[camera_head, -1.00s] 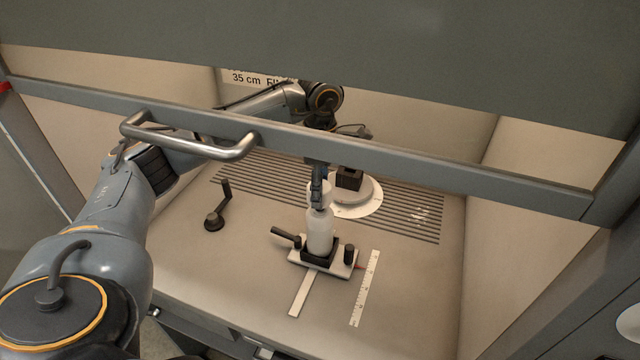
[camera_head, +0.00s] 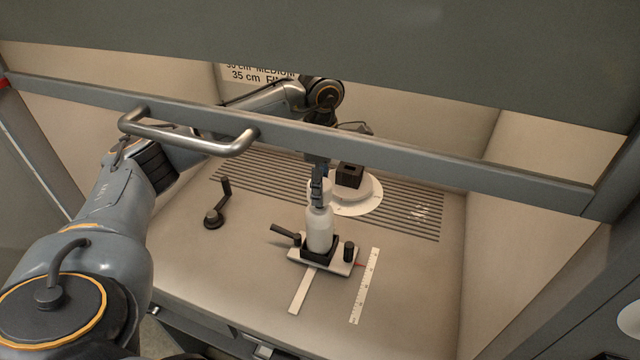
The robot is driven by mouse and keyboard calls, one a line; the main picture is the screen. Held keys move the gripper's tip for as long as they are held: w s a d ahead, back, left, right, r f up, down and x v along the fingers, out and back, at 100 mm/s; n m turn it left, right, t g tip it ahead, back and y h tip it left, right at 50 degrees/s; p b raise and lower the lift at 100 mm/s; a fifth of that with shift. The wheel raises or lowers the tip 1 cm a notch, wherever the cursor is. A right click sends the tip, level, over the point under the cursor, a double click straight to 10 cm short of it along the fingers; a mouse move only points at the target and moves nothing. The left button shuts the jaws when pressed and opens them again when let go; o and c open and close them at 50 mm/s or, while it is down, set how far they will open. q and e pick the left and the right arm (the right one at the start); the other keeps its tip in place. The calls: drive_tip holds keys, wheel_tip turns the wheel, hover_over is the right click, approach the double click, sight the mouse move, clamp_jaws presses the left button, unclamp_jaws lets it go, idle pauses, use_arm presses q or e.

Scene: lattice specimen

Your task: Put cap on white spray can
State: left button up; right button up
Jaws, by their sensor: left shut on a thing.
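The white spray can (camera_head: 320,232) stands upright in a black holder on a small white fixture (camera_head: 346,264). My left gripper (camera_head: 318,197) points down directly above the can's top, its fingers shut. What it holds is mostly hidden by the fingers and too small to make out; a pale bit shows beside them, and I cannot tell whether it is the cap. I cannot tell whether the fingers or the held thing touch the can. My right gripper is not in view.
A raised sash with a metal handle (camera_head: 190,138) crosses in front of my left arm. Behind the can is a round white turntable (camera_head: 368,190) with a black block (camera_head: 350,174). The right floor is clear.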

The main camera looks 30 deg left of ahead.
use_arm(q)
drive_tip(key=shift+f, duration=0.1)
drive_tip(key=shift+f, duration=0.1)
drive_tip(key=shift+f+b, duration=0.15)
drive_tip(key=shift+b, duration=0.15)
drive_tip(key=shift+f+b, duration=0.5)
drive_tip(key=shift+f, duration=0.1)
drive_tip(key=shift+f+b, duration=0.6)
drive_tip(key=shift+f, duration=0.15)
idle(0.6)
drive_tip(key=shift+s+f, duration=0.15)
drive_tip(key=shift+f, duration=0.15)
idle(0.6)
drive_tip(key=o, duration=0.9)
drive_tip(key=shift+c, duration=0.2)
drive_tip(key=shift+o, duration=1.4)
